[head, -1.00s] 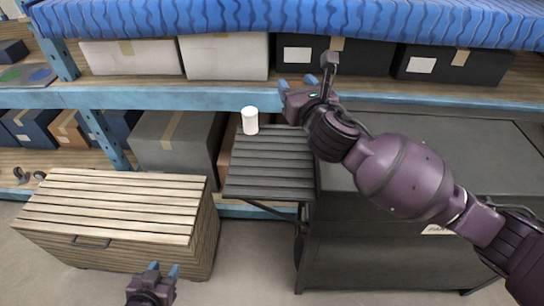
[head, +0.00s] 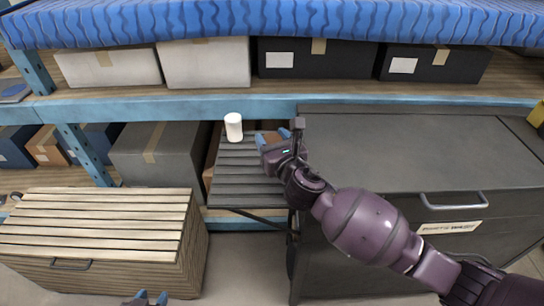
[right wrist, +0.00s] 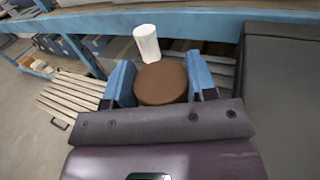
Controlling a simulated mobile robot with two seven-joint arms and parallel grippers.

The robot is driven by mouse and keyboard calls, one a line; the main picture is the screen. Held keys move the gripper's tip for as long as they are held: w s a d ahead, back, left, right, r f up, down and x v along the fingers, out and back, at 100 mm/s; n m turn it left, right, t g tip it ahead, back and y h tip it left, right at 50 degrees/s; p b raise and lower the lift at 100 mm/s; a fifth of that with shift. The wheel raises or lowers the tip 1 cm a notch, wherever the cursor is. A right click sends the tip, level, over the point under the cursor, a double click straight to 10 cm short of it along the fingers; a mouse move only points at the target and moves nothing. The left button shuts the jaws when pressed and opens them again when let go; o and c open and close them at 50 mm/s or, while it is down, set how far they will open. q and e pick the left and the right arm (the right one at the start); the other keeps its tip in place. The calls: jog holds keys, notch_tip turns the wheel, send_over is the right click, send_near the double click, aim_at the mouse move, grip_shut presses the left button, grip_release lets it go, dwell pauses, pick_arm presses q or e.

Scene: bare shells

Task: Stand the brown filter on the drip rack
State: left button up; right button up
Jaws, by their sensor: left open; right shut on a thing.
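The brown filter (right wrist: 161,84) is a round brown disc between the blue fingers of my right gripper (right wrist: 160,86), which is shut on it. In the head view my right gripper (head: 272,140) is over the right part of a dark slatted side shelf (head: 240,172), which looks like the drip rack. The filter is mostly hidden there. A white cylinder (head: 233,127) stands upright at the back left of the slats; it also shows in the right wrist view (right wrist: 147,44). My left gripper (head: 146,299) is open at the bottom edge, only its fingertips showing, away from the rack.
A dark grill-like cabinet (head: 420,150) with a handle stands right of the slats. A slatted wooden chest (head: 100,225) is at the left. Behind are blue-framed shelves (head: 270,105) with white, black and grey boxes. The slats' left front is clear.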

notch_tip(320, 180, down, 5)
jog(key=shift+b, duration=0.75)
jog(key=shift+r, duration=0.1)
jog(key=shift+f, duration=0.2)
jog(key=o, duration=0.9)
jog(key=shift+o, duration=0.2)
